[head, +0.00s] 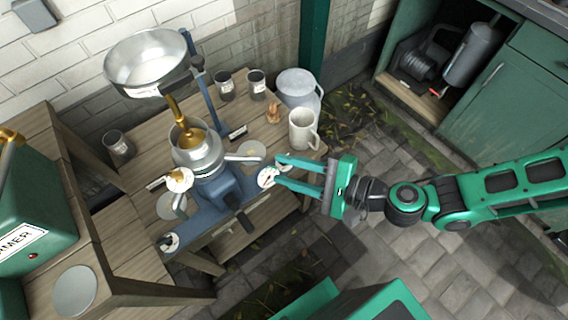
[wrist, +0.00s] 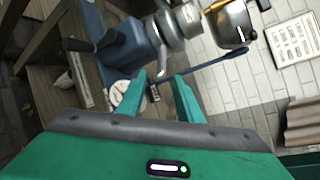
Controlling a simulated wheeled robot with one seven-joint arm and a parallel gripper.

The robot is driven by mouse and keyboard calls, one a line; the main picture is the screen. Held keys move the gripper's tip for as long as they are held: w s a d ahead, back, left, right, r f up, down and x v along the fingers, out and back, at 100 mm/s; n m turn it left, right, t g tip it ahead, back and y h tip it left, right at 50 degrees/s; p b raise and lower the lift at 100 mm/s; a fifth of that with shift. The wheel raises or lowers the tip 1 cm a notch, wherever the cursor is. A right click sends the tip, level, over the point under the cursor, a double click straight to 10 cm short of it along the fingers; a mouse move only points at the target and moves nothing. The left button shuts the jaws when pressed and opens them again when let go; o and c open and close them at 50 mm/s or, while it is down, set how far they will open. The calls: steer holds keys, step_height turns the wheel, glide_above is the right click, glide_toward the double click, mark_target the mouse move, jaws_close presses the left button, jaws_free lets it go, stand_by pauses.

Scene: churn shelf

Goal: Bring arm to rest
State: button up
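My green gripper (head: 276,172) reaches in from the right in the head view, its two fingers apart with nothing between them. It is at the right front edge of the wooden table, beside the blue base of the separator (head: 222,190). In the wrist view my gripper (wrist: 160,85) also shows open fingers, pointing at the separator and a blue post. A round white dial or disc (wrist: 122,92) lies just beyond the left finger. In the head view the fingertips overlap this disc, and I cannot tell whether they touch it.
A green machine (head: 35,215) stands at left. A green cabinet (head: 510,95) is at back right. Paved floor (head: 400,255) is open at the lower right.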

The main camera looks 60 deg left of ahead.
steer(key=shift+w, duration=0.1)
stand_by(0.5)
steer(key=w+d+f+n+t+h, duration=0.2)
steer(key=w+d+h, duration=0.1)
steer(key=w+d, duration=0.5)
steer(key=w+d+f+n+t+h, duration=0.1)
steer(key=w+d+f+t+h, duration=0.15)
steer(key=w+d, duration=0.55)
steer(key=w+d+r+t+h, duration=0.1)
steer(key=w+d+r+h, duration=0.1)
steer(key=w+d, duration=0.6)
steer(key=w+d+r+t+h, duration=0.1)
steer(key=w+d+r+h, duration=0.15)
steer(key=d, duration=0.95)
steer(key=d+r+m+t+h, duration=0.15)
steer(key=d+r, duration=0.25)
steer(key=d, duration=0.6)
steer(key=d+r+m+h, duration=0.15)
steer(key=d+r, duration=0.35)
steer(key=d, duration=0.5)
steer(key=s+d+r+m, duration=0.5)
steer(key=s+d+r, duration=0.3)
steer(key=s+d, duration=0.4)
steer(key=shift+s+d, duration=0.15)
steer(key=shift+s, duration=0.85)
